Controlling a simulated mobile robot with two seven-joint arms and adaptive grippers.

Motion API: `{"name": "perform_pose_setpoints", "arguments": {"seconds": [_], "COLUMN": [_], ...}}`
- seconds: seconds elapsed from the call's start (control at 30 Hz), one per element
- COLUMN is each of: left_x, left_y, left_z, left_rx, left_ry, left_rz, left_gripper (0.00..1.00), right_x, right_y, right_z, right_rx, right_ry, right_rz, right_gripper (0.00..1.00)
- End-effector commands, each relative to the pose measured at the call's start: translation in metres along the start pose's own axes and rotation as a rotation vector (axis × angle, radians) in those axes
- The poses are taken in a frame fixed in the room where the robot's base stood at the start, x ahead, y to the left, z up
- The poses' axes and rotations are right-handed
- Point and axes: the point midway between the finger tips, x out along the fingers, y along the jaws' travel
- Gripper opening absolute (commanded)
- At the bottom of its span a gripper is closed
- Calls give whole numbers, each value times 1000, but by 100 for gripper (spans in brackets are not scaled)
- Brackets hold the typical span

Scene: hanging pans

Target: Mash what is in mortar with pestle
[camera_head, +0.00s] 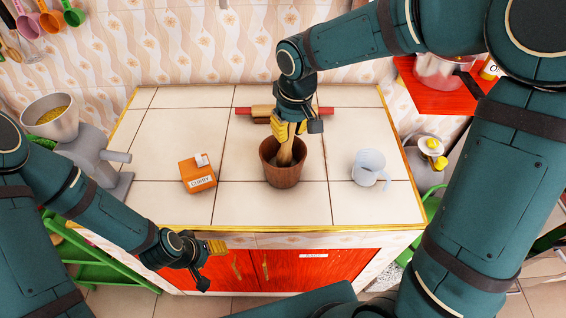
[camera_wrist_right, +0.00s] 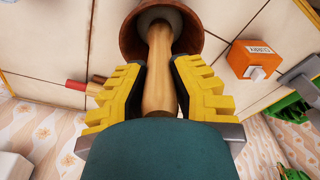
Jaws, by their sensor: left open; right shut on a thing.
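The brown mortar (camera_head: 283,175) stands upright on the tiled counter near its middle; its rim also shows at the top of the right wrist view (camera_wrist_right: 130,40). The wooden pestle (camera_head: 288,152) is held with its lower end inside the mortar. My right gripper (camera_head: 288,130) is above the mortar and shut on the pestle; in the right wrist view its yellow fingers flank the pestle's handle (camera_wrist_right: 158,75). The mortar's contents are mostly hidden, with only a greyish inside showing. My left gripper (camera_head: 216,247) is open and empty, in front of the counter's front edge, apart from everything.
An orange curry box (camera_head: 198,178) stands left of the mortar and a pale cup (camera_head: 369,168) right of it. A rolling pin (camera_head: 262,111) lies behind. A grey grinder (camera_head: 90,150) is at the left. Bare tiles (camera_head: 240,205) lie around the mortar.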

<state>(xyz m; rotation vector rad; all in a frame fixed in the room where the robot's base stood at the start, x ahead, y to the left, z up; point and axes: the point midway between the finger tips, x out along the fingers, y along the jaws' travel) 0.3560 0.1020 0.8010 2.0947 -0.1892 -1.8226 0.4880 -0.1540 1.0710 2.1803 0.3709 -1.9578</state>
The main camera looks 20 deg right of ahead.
Motion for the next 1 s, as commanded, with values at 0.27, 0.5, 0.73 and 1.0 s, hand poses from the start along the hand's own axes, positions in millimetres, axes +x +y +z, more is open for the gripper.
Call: {"name": "perform_pose_setpoints", "arguments": {"seconds": [0.27,0.5,0.73,1.0], "left_x": [0,-1,-15,-33], "left_y": [0,0,6,12], "left_z": [0,-1,-7,-13], "left_rx": [0,-1,-4,-8], "left_ry": [0,2,14,25], "left_rz": [0,0,-2,-1], "left_gripper": [57,57,57,57], "right_x": [0,-2,-22,-46], "right_y": [0,0,-1,-1], "right_z": [0,-1,-3,-6], "right_rx": [0,0,0,-1], "right_ry": [1,2,3,2], "right_rz": [0,0,0,0], "right_gripper": [0,0,0,0]}}
